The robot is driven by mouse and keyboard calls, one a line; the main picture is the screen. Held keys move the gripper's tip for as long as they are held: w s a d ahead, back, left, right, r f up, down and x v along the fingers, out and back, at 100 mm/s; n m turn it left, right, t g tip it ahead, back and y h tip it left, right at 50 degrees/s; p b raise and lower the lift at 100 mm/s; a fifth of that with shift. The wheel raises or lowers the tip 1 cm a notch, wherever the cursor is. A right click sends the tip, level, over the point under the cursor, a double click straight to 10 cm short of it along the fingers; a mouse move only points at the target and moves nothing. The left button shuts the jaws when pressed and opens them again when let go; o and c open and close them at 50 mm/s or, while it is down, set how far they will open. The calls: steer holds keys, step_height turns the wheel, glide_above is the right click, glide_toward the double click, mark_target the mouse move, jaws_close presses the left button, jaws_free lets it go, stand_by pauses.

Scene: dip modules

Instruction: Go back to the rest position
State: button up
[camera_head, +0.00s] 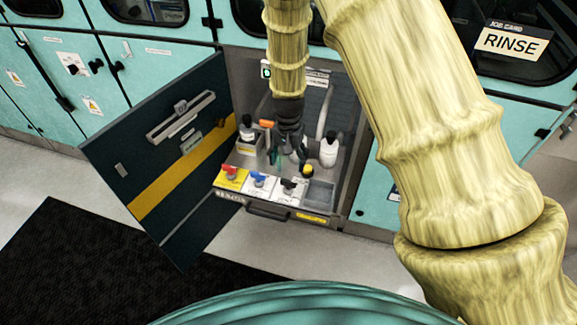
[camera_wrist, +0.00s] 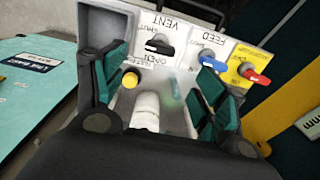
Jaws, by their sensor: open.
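My gripper (camera_head: 290,148) hangs down inside the open cabinet, above the middle of the valve panel. In the wrist view its two green-padded fingers (camera_wrist: 162,88) stand wide apart with nothing gripped between them. A white rounded part (camera_wrist: 148,108) and a yellow knob (camera_wrist: 130,80) show in the gap below. Whether the fingers touch anything beside them cannot be told. My arm comes down from the top of the head view and hides part of the cabinet's back.
A red-handled valve (camera_head: 230,173), a blue-handled valve (camera_head: 259,180) and a black-handled valve (camera_head: 289,186) line the panel front. A black-capped bottle (camera_head: 247,134) stands left and a white bottle (camera_head: 328,152) right. The dark cabinet door (camera_head: 165,165) is swung open left.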

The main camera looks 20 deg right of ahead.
steer(key=shift+r, duration=0.65)
steer(key=s+d+f+n+h, duration=0.1)
steer(key=s+d+f+n, duration=0.25)
steer(key=s+f, duration=1.1)
steer(key=s+f+n, duration=0.1)
steer(key=s+f, duration=0.2)
steer(key=s, duration=0.8)
steer(key=s+f+n+y, duration=0.1)
steer(key=s+f+n, duration=0.1)
steer(key=s, duration=0.9)
steer(key=shift+f, duration=0.5)
steer(key=shift+a, duration=0.1)
